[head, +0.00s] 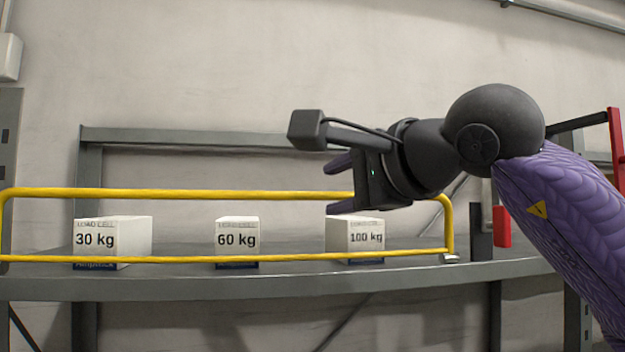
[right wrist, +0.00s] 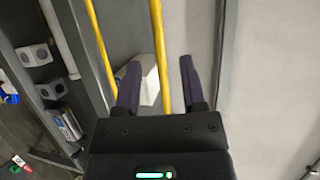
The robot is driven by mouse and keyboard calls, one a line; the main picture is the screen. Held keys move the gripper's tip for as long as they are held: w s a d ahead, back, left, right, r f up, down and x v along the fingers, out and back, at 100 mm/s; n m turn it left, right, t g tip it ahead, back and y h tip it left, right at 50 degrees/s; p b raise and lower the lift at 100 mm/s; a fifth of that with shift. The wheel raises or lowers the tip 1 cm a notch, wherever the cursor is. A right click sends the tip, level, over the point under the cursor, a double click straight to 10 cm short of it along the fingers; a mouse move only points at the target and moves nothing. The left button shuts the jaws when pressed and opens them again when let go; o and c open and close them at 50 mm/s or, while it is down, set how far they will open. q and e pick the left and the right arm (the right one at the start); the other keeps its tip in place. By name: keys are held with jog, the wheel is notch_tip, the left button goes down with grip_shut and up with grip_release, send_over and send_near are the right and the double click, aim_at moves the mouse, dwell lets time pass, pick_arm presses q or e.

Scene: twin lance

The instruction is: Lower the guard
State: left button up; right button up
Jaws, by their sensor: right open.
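The guard (head: 180,194) is a yellow tubular rail with a top bar and a lower bar, standing raised along the front of a grey shelf in the head view. My right gripper (head: 338,180) comes in from the right, open, with purple fingers pointing left at the top bar's height. In the right wrist view, one yellow bar of the guard (right wrist: 158,50) shows between the spread fingers of my right gripper (right wrist: 160,80); I cannot tell whether they touch it. The other bar runs left of the fingers. My left gripper is not in view.
White load-cell boxes marked 30 kg (head: 95,238), 60 kg (head: 237,238) and 100 kg (head: 352,236) sit on the shelf (head: 300,285) behind the guard. A red block (head: 502,226) stands right of the guard. Bare wall rises behind.

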aim_at(324, 196)
jog(key=w, duration=0.1)
jog(key=w+a+p, duration=0.1)
jog(key=w, duration=0.1)
jog(key=w+f, duration=0.1)
jog(key=shift+w+a, duration=0.35)
jog(key=shift+s+a, duration=0.25)
jog(key=shift+w, duration=0.2)
jog(key=c, duration=0.4)
grip_shut()
